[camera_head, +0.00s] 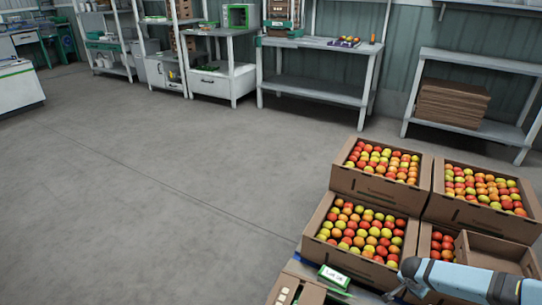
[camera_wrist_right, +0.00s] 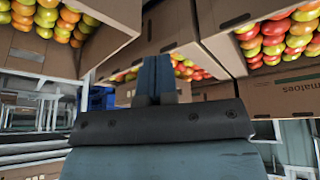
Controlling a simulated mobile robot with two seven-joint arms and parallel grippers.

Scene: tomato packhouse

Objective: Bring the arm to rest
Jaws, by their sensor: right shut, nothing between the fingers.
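My right arm reaches in from the lower right corner of the head view, over the front right tomato box and a small empty carton. Its gripper is hard to make out there. In the wrist view my right gripper (camera_wrist_right: 154,98) is shut, its two blue-grey fingers together with nothing between them. Tomato boxes stand around it in that view: one at the upper left (camera_wrist_right: 110,35) and one at the upper right (camera_wrist_right: 212,45). I cannot tell whether the fingers touch any cardboard. My left gripper is not in view.
Several cardboard boxes of tomatoes, such as the back left one (camera_head: 372,190), crowd the lower right. A small empty carton (camera_head: 490,250) sits by my arm, and a green-and-white box (camera_head: 333,277) lies in front. Open grey floor (camera_head: 150,200) fills the left; shelves and benches (camera_head: 312,88) line the back.

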